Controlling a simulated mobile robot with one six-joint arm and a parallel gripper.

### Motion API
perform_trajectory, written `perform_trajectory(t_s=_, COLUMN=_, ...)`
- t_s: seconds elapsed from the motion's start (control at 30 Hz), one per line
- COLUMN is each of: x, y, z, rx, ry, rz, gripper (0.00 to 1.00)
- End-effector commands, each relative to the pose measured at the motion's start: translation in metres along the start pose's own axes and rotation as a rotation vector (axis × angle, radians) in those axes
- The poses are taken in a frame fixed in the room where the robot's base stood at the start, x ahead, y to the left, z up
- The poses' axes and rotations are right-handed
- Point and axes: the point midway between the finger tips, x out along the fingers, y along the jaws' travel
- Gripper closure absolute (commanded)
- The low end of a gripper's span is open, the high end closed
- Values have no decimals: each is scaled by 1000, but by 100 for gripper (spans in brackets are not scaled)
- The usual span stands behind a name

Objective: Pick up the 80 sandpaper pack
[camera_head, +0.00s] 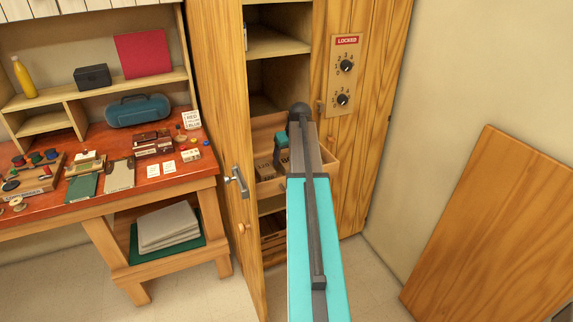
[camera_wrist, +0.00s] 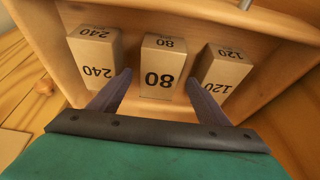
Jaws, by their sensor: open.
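The 80 sandpaper pack (camera_wrist: 162,66) is a tan box marked 80. It stands in the middle of an open drawer (camera_wrist: 265,20) in the wrist view, between two similar packs. My gripper (camera_wrist: 158,78) is open, with its dark fingers on either side of the 80 pack's near face. I cannot tell whether the fingers touch it. In the head view, my arm reaches into the pulled-out cabinet drawer (camera_head: 327,170) and hides most of its contents.
The 240 pack (camera_wrist: 95,55) stands left of the 80 pack and the 120 pack (camera_wrist: 222,70) right, both near my fingers. The cabinet door (camera_head: 228,120) stands open left of my arm. A cluttered workbench (camera_head: 150,188) is further left. A wooden panel (camera_head: 490,230) leans at right.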

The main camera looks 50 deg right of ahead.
Motion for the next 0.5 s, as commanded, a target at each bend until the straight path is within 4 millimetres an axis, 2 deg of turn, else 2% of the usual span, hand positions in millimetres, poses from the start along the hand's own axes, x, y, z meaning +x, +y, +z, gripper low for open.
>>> perform_trajectory(t_s=0.3, x=27, y=1, z=-1, rx=0, ry=-2, rz=-1, gripper=30)
perform_trajectory(t_s=0.5, x=33, y=1, z=0, rx=0, ry=1, rz=0, gripper=30)
